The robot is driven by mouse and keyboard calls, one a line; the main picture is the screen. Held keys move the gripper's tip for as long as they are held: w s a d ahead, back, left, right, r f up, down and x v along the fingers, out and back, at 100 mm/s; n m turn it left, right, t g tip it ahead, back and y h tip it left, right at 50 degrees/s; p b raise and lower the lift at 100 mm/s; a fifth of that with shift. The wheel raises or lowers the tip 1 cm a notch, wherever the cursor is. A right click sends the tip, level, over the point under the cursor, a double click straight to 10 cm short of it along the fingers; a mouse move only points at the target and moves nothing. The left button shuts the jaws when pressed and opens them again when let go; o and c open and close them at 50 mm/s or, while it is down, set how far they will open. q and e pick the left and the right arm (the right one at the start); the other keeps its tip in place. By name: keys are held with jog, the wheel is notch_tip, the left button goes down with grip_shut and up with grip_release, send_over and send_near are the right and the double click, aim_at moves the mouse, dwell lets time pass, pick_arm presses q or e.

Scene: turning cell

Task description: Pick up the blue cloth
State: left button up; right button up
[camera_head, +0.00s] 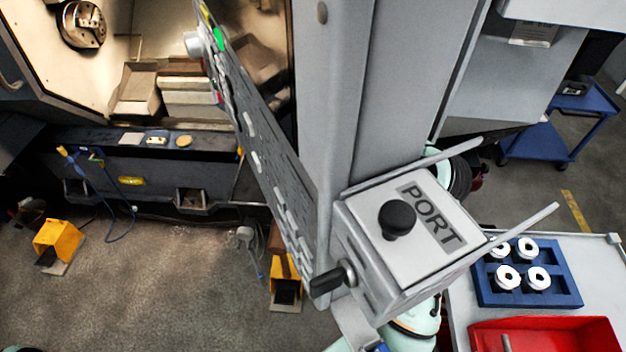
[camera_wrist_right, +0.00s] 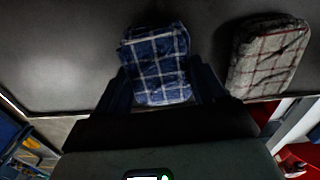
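The blue cloth (camera_wrist_right: 157,62), a folded blue and white check, shows in the right wrist view against a dark grey surface. My right gripper (camera_wrist_right: 159,75) is there with its two dark fingers spread wide, one on each side of the cloth. The fingers are very close to the cloth's sides; whether they touch it is hard to tell. I do not see the blue cloth in the head view. My left gripper is not in view.
A red and white check cloth (camera_wrist_right: 268,55) lies just right of the right gripper. In the head view, a grey column (camera_head: 345,90) and a box marked PORT (camera_head: 405,235) block the middle. A blue tray (camera_head: 485,290) and red bin (camera_head: 560,325) stand at lower right.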

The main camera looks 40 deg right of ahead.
jog(key=shift+c, duration=0.8)
jog(key=shift+r, duration=0.15)
notch_tip(320, 180, up, 20)
jog(key=shift+d+f, duration=0.15)
jog(key=shift+f, duration=0.05)
jog(key=shift+w, duration=0.1)
jog(key=shift+o, duration=0.5)
jog(key=shift+f, duration=0.1)
